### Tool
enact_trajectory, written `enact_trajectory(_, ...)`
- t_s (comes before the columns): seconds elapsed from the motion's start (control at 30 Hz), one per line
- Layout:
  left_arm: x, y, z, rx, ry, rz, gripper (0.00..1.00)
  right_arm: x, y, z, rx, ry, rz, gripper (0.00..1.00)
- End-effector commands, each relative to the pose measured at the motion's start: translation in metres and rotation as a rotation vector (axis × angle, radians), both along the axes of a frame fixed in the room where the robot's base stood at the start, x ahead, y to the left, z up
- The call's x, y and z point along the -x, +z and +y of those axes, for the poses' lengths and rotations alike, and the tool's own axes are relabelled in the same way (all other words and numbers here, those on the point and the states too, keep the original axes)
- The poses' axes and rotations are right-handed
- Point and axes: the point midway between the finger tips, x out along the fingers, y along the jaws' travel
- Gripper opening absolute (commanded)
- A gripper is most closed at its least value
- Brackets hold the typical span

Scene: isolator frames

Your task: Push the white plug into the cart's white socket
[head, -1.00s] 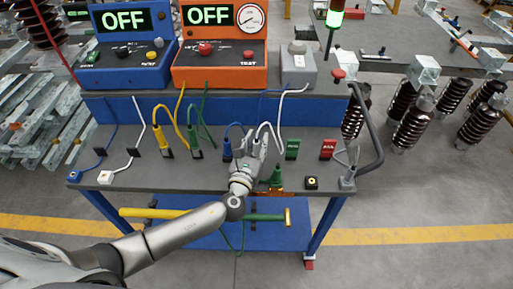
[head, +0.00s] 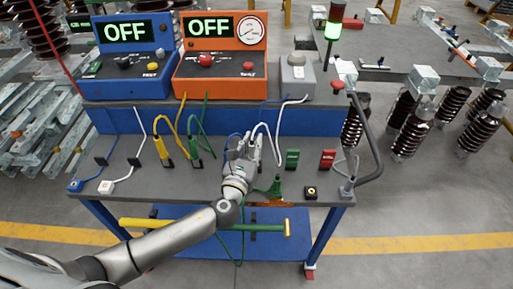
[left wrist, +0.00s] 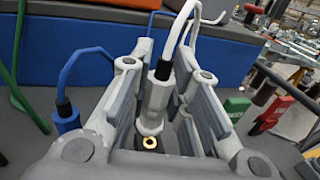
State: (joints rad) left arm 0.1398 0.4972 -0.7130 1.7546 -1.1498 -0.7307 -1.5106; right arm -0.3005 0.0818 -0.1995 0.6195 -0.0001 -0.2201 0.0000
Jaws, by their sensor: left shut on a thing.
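My left gripper (head: 243,152) is over the back middle of the cart's grey top. It is shut on the white plug (left wrist: 155,98), which stands roughly upright between the fingers in the left wrist view. A brass-coloured ring (left wrist: 149,143) shows at its lower end. The plug's white cable (head: 278,122) runs up to the grey box. In the head view the gripper mostly hides the plug. The white socket (head: 106,187) sits at the cart's front left edge, with a white cable, well left of the gripper. My right gripper is not in view.
The blue plug (left wrist: 66,115) stands close beside the gripper. Yellow (head: 166,150) and green (head: 195,152) plugs stand to its left. Green (head: 291,158) and red (head: 328,159) blocks stand to its right. The blue socket (head: 75,185) is left of the white one.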

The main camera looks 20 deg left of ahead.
Motion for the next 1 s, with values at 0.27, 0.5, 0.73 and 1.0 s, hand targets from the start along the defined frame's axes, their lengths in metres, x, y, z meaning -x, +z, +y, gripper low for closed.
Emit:
enact_trajectory(0.27, 0.045, 0.046, 0.025, -0.002, -0.001, 0.001, 0.0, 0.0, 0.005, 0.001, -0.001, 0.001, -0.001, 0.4)
enact_trajectory(0.5, 0.084, 0.066, 0.046, -0.002, -0.001, 0.0, 0.0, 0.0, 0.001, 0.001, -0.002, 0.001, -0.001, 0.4)
enact_trajectory(0.73, 0.103, 0.077, 0.057, -0.001, 0.0, 0.0, 0.0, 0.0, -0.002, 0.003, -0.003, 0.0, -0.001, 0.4)
enact_trajectory(1.0, 0.107, 0.08, 0.059, 0.0, 0.0, -0.002, 0.0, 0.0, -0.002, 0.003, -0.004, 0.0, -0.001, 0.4)
